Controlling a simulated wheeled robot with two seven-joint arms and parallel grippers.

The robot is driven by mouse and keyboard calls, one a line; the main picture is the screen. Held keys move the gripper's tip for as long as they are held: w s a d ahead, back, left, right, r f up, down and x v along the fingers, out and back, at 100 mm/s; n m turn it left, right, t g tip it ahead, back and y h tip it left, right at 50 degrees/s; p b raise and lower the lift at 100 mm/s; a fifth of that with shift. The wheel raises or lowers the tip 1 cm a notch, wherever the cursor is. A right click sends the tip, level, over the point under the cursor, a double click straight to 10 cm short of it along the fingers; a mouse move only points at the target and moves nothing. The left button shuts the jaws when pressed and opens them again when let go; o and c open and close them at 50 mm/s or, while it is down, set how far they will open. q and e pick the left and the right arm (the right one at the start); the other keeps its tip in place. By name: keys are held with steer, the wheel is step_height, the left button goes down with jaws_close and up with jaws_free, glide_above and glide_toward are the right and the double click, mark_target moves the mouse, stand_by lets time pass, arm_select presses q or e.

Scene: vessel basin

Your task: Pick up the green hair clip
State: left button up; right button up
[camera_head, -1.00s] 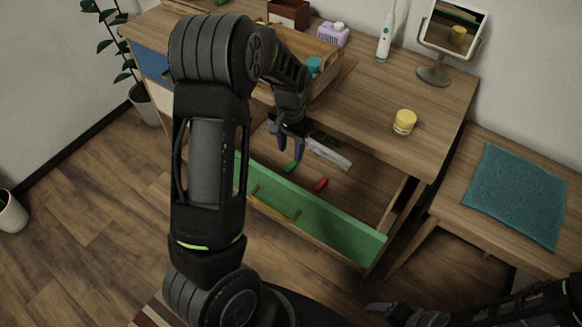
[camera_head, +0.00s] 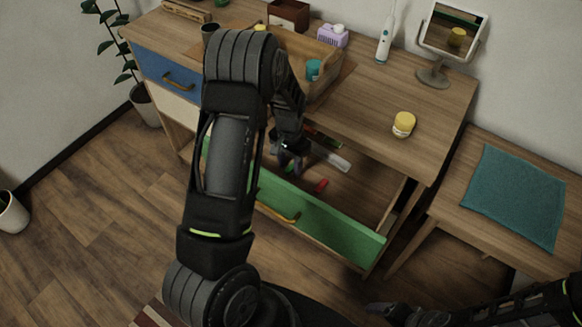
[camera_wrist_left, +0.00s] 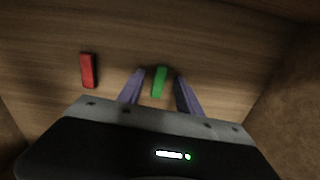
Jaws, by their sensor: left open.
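The green hair clip (camera_wrist_left: 159,82) lies on the drawer's wooden bottom in the left wrist view. It shows between the two purple fingertips of my left gripper (camera_wrist_left: 159,92), which is open with a gap on both sides of the clip. In the head view my left gripper (camera_head: 288,165) reaches down into the open green-fronted drawer (camera_head: 335,229), and the clip is mostly hidden behind it. A red clip (camera_wrist_left: 88,71) lies to the left of the gripper in the wrist view, and in the head view it is right of the gripper (camera_head: 321,186).
A pale long item (camera_head: 330,158) lies in the drawer behind the gripper. The desktop (camera_head: 360,98) overhangs the drawer's back. Drawer walls flank the gripper.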

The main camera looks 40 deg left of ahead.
arm_select(q)
steer(key=shift+c, duration=0.5)
jaws_close()
stand_by(0.3)
